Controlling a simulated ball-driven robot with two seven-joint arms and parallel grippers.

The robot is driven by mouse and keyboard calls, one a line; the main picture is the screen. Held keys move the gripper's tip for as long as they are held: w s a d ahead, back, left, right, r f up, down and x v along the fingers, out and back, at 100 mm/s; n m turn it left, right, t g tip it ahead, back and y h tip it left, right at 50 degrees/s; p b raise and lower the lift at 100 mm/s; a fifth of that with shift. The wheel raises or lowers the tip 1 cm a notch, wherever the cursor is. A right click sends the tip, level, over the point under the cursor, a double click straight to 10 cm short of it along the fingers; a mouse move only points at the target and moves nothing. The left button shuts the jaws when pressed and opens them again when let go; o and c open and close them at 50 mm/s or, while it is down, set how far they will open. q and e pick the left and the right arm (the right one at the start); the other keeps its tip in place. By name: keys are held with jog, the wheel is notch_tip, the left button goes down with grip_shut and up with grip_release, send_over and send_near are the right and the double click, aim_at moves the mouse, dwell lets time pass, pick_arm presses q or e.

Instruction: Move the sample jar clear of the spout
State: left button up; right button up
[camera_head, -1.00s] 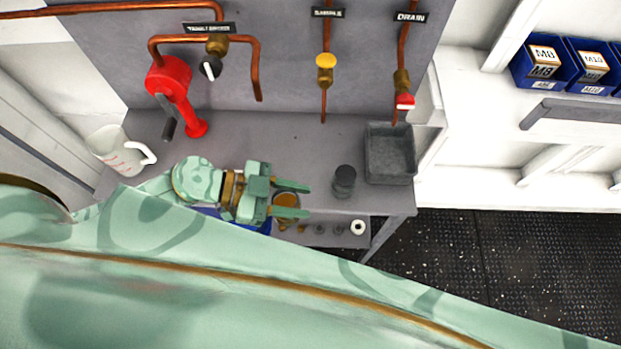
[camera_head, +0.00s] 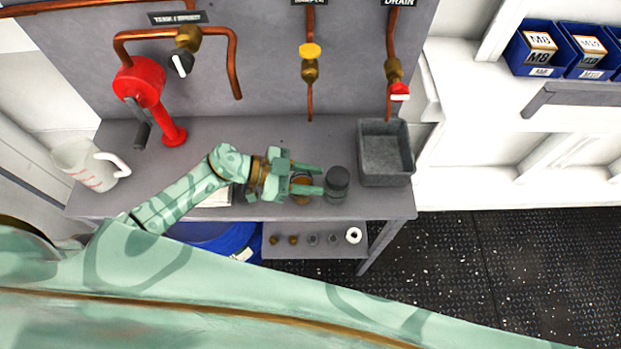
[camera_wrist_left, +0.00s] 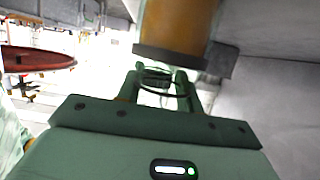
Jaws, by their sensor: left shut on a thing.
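The sample jar, an amber cylinder with a dark rim, shows small between the fingers of my left gripper (camera_head: 310,179) in the head view, partly hidden by them. In the left wrist view the sample jar (camera_wrist_left: 180,22) is large at the top, just above my left gripper (camera_wrist_left: 158,80), with a dark ring between the fingers. My left gripper is shut on it over the bench. The sample spout (camera_head: 310,101), a copper pipe with a yellow-knobbed valve, is on the back panel, behind and apart from the jar. My right gripper is not in view.
A dark canister (camera_head: 337,186) stands right by my left fingertips; I cannot tell whether they touch. A grey tray (camera_head: 362,158) lies under the drain pipe at right.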

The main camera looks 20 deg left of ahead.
pick_arm(q)
jog(key=shift+r, duration=0.1)
jog(key=o, duration=1.1)
jog(key=shift+o, duration=0.2)
jog(key=shift+s+a+r, duration=0.1)
jog(key=shift+a+r, duration=0.05)
jog(key=shift+a, duration=0.2)
jog(key=p+v, duration=0.1)
jog(key=v, duration=1)
jog(key=shift+s+a, duration=0.1)
